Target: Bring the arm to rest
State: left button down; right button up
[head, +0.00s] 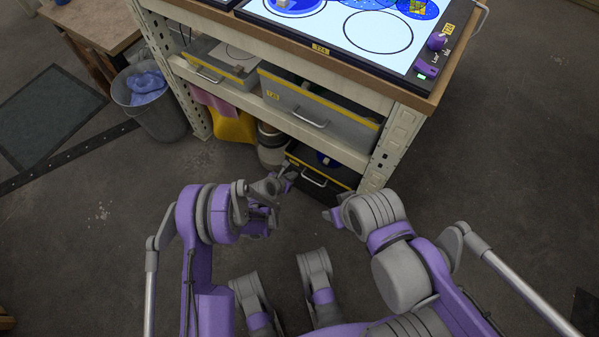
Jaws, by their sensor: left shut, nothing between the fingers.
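My left arm comes in from the left, and its gripper (284,176) is shut and empty, in front of the lower shelf of the workbench. My right arm bends in from the right, with its wrist (335,214) pointing left toward the left gripper. The fingers of the right gripper are hidden or too small to make out. Both arms are held low over the floor, apart from each other.
The workbench (408,101) with grey drawers (320,108) stands ahead. A light panel (330,28) with blue glass pieces lies on top. A black box (318,180) is beneath. A grey bin (160,118) stands left.

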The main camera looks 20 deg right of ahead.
pick_arm(q)
jog(key=p+v, duration=0.1)
jog(key=v, duration=0.6)
jog(key=shift+a, duration=0.3)
pick_arm(e)
jog(key=shift+w+r, duration=0.2)
jog(key=shift+r, duration=0.65)
pick_arm(q)
jog(key=shift+w, duration=0.15)
